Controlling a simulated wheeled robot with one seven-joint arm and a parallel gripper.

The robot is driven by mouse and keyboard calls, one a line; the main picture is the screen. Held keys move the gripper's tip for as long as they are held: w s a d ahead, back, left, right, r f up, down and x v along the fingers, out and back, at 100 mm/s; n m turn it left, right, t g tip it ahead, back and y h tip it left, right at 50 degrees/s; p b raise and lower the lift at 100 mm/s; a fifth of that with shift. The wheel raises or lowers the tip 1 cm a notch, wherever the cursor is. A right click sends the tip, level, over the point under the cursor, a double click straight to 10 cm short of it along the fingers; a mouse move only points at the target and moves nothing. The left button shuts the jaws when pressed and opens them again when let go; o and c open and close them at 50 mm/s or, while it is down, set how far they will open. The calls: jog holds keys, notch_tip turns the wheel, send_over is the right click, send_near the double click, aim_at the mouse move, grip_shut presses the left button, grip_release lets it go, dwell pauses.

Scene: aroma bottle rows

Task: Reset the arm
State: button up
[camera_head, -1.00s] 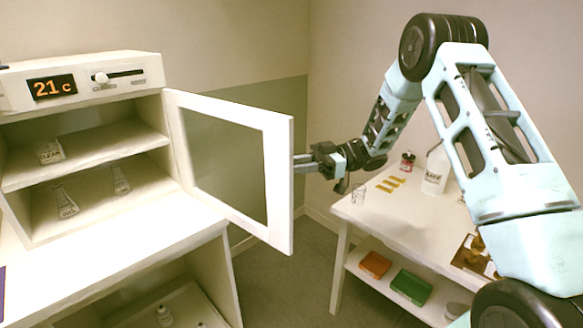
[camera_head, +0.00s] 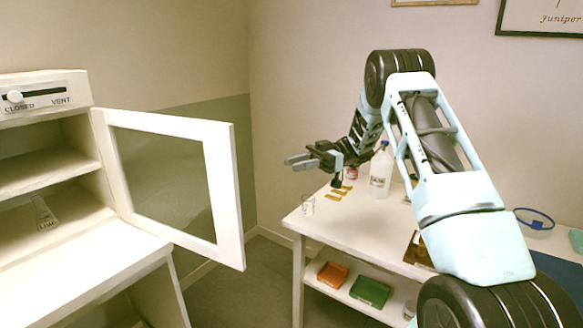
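My gripper (camera_head: 290,161) is at the end of my arm, in the middle of the head view. Its two pale fingers point left and look parted, with nothing between them. It hangs in free air, to the right of the open cabinet door (camera_head: 229,190) and clear of it in the picture. My arm is bent, with its elbow high and the forearm reaching down to the left.
The white cabinet (camera_head: 85,235) stands at left with its framed door swung out, a flask (camera_head: 44,213) inside. At right, a white table (camera_head: 345,230) bears a clear glass (camera_head: 308,204), yellow strips and a white bottle (camera_head: 381,172). Orange (camera_head: 332,274) and green (camera_head: 370,290) boxes lie on its lower shelf.

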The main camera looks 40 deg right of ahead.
jog(key=shift+w+a, duration=0.1)
dwell(0.4)
jog(key=w+a+r+m+t+h, duration=0.4)
jog(key=w+a+m+t+h, duration=0.2)
jog(key=w+m+t+h, duration=0.45)
jog(key=s+a+f+m+g+h, duration=0.2)
jog(key=s+f+g+h, duration=0.15)
jog(key=s, duration=0.55)
jog(key=s+a+f+m+g+h, duration=0.2)
jog(key=s+f+g, duration=0.15)
jog(key=s, duration=0.65)
jog(key=s+a+f+m+g+h, duration=0.2)
jog(key=s+a+f+g, duration=0.15)
jog(key=s, duration=0.55)
jog(key=s+a+r+n+g, duration=0.1)
jog(key=s+a+n, duration=0.6)
jog(key=s+a, duration=0.7)
jog(key=a+g, duration=0.1)
jog(key=a, duration=0.2)
jog(key=shift+s+a+r+y, duration=0.25)
jog(key=shift+s+a+y, duration=0.05)
jog(key=shift+a+y, duration=0.1)
